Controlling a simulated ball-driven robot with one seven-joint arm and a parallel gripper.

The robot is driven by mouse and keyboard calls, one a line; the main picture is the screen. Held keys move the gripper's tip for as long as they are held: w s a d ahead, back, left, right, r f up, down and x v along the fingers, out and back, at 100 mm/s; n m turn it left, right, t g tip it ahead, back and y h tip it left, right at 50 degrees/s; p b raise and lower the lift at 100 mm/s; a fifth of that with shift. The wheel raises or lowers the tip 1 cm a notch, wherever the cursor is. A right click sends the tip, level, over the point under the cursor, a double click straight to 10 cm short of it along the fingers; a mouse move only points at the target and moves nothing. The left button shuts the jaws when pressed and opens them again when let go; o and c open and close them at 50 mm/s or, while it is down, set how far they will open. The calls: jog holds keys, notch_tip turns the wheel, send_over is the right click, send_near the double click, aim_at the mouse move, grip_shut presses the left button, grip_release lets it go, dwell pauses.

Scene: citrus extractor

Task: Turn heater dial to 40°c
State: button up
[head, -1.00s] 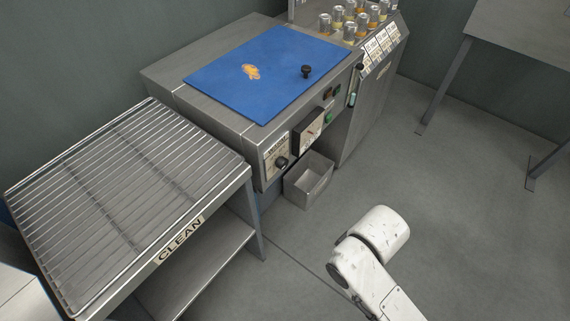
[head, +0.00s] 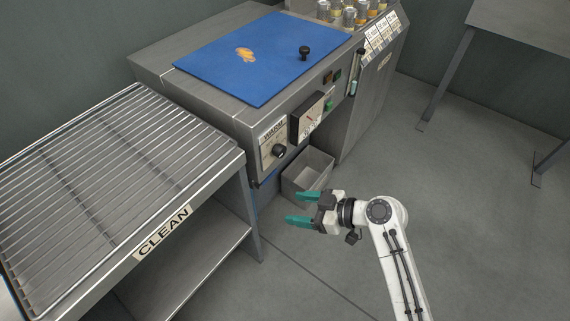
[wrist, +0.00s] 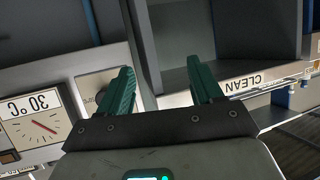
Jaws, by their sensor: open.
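The heater dial (head: 279,150) is a dark round knob on a pale plate labelled WARM, on the front of the steel machine (head: 235,118). Beside it is a gauge box (head: 309,116); in the wrist view the gauge (wrist: 41,118) appears upside down, with 30°C printed on it and a red needle. My gripper (head: 294,208) has teal fingers, open and empty, pointing left, below and in front of the dial and apart from it. In the wrist view the fingers (wrist: 163,88) partly cover the knob (wrist: 97,88), so its pointer cannot be read.
A wire rack table labelled CLEAN (head: 163,232) stands at the left. A grey bin (head: 309,172) sits under the machine's front. A blue lid with a black knob (head: 265,60) covers the machine, and several jars (head: 349,16) stand behind.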

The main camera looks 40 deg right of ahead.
aim_at(283, 154)
jog(key=w+d+r+t+h+b, duration=0.25)
jog(key=d+t, duration=0.35)
jog(key=d, duration=0.3)
jog(key=shift+m+h, duration=0.25)
jog(key=shift+m, duration=0.05)
jog(key=w, duration=0.3)
jog(key=w+a+p, duration=0.1)
jog(key=w, duration=0.7)
jog(key=shift+a+r+p, duration=0.25)
jog(key=shift+a+p, duration=0.15)
jog(key=c, duration=1.1)
